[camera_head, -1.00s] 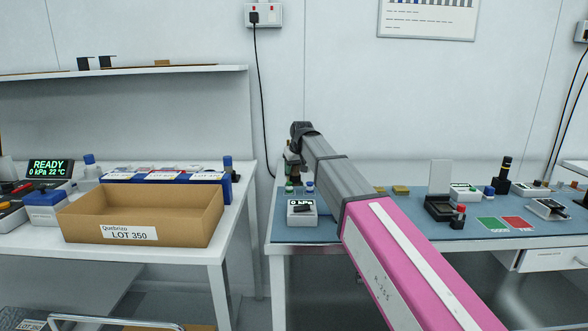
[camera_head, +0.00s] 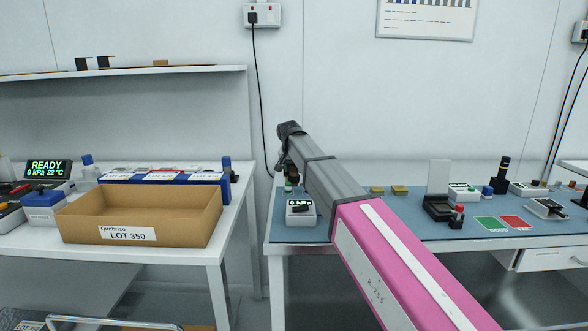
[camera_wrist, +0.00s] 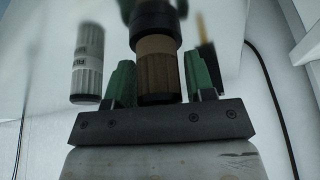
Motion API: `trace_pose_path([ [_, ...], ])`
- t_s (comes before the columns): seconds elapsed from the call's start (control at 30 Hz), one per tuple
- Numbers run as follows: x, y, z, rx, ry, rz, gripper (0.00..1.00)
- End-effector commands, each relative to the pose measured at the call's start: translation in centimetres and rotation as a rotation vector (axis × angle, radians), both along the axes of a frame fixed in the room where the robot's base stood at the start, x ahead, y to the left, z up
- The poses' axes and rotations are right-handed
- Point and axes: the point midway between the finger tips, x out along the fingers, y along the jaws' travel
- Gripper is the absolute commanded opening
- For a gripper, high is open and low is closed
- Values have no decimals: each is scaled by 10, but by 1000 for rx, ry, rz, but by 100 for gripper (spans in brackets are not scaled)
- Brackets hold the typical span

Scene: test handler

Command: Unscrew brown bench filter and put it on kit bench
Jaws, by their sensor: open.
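In the wrist view, a brown ribbed cylinder (camera_wrist: 157,72), which looks like the brown bench filter, sits under a dark round collar (camera_wrist: 154,25). My gripper (camera_wrist: 159,82) is open, with one green finger on each side of the brown cylinder. I cannot tell whether the fingers touch it. In the head view my gripper is mostly hidden behind my arm, over the left end of the blue-topped bench (camera_head: 400,232). The filter is not clearly seen there. I cannot tell which bench is the kit bench.
A grey-white labelled cylinder (camera_wrist: 88,63) hangs left of my gripper. A small white display box (camera_head: 300,212) stands at the blue bench's front left. A white table (camera_head: 215,250) at left holds an open cardboard box (camera_head: 140,215). A floor gap separates table and bench.

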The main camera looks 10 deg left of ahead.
Motion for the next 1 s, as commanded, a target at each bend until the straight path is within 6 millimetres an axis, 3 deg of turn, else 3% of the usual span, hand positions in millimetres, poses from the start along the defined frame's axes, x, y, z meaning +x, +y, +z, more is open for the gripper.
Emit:
trace_pose_path([
  [0.43,0,-2,0,-2,0,-430,49],
  [0.77,-1,-3,0,0,0,-493,49],
  [0.87,-1,-3,0,0,0,-492,17],
  [1.0,-1,-3,0,0,0,-488,16],
])
